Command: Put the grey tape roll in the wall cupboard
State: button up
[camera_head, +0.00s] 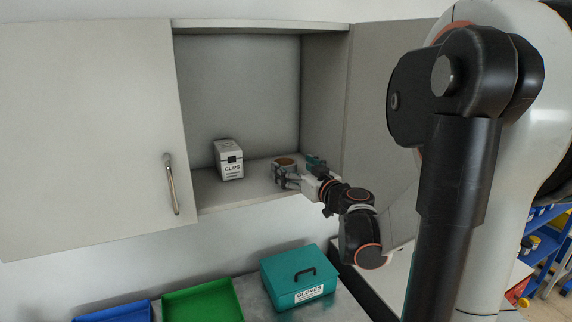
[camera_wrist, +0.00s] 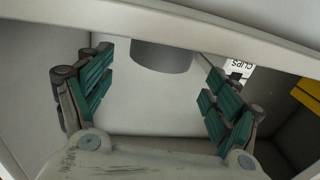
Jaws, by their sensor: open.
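The grey tape roll (camera_head: 286,162) rests on the floor of the open wall cupboard (camera_head: 240,80), near its right side, with a tan ring showing on top. In the wrist view the roll (camera_wrist: 162,58) is a grey curved shape at the top, partly cut off by the cupboard edge. My gripper (camera_head: 299,171) reaches into the cupboard from the front right, beside the roll. In the wrist view its green-padded fingers (camera_wrist: 158,72) are spread wide, with the roll just beyond and between them. There are visible gaps between roll and pads.
A white CLIPS box (camera_head: 228,160) stands left of the roll. A door with a handle (camera_head: 172,184) covers the cupboard's left part; another panel (camera_head: 385,110) is on the right. Below are a teal GLOVES box (camera_head: 300,276), a green tray (camera_head: 203,302) and a blue tray (camera_head: 118,312).

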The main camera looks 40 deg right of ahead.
jog(key=shift+s+a, duration=0.15)
jog(key=shift+s, duration=1.25)
jog(key=shift+s+a, duration=0.15)
jog(key=shift+s, duration=1.2)
